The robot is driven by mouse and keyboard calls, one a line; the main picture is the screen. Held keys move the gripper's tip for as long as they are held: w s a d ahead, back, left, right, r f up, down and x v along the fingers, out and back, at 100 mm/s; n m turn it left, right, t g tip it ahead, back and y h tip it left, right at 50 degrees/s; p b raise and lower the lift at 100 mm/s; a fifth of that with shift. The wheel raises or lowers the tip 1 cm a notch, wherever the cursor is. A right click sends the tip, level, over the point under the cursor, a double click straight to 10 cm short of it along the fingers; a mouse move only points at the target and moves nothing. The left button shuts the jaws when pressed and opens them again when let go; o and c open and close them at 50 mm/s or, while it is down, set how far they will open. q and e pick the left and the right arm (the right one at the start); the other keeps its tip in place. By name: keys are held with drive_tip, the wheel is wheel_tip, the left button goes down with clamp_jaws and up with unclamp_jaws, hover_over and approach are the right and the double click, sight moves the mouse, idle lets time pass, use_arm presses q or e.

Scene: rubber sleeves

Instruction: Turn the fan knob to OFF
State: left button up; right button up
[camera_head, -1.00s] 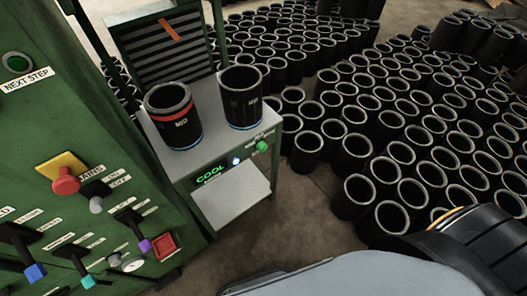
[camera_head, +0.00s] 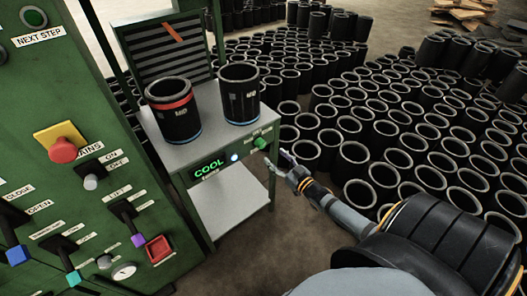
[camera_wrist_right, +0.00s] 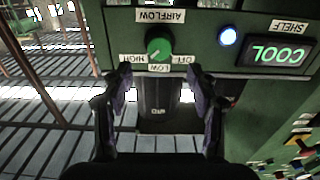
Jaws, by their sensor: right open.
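The fan knob (camera_head: 260,143) is a green round knob on the front of the grey-topped shelf unit, right of the lit COOL display. In the right wrist view the knob (camera_wrist_right: 158,47) appears upside down under an AIRFLOW label, with HIGH, LOW and OFF labels around it. A pale mark on it seems to point towards HIGH, but it is small. My right gripper (camera_head: 285,160) is just right of and below the knob in the head view. In the right wrist view its fingers (camera_wrist_right: 160,82) are apart and empty, with the knob ahead between them, not visibly touched. My left gripper is not in view.
Two black sleeves, one red-banded (camera_head: 173,107) and one plain (camera_head: 239,94), stand on the unit's top (camera_head: 208,126). A green control panel (camera_head: 110,215) with levers and buttons stands left. Many black sleeves crowd the floor at right.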

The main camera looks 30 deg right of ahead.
sight(263, 146)
drive_tip(key=w, duration=0.3)
drive_tip(key=w+b, duration=0.1)
drive_tip(key=w, duration=0.2)
drive_tip(key=shift+w+a+f, duration=0.1)
drive_tip(key=shift+w+a, duration=0.05)
drive_tip(key=shift+a, duration=0.05)
drive_tip(key=shift+w+b, duration=0.3)
drive_tip(key=shift+w, duration=0.05)
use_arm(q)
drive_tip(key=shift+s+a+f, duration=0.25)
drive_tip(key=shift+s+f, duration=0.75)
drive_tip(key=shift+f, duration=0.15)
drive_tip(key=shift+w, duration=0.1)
use_arm(e)
drive_tip(key=shift+c, duration=0.8)
drive_tip(key=c, duration=1)
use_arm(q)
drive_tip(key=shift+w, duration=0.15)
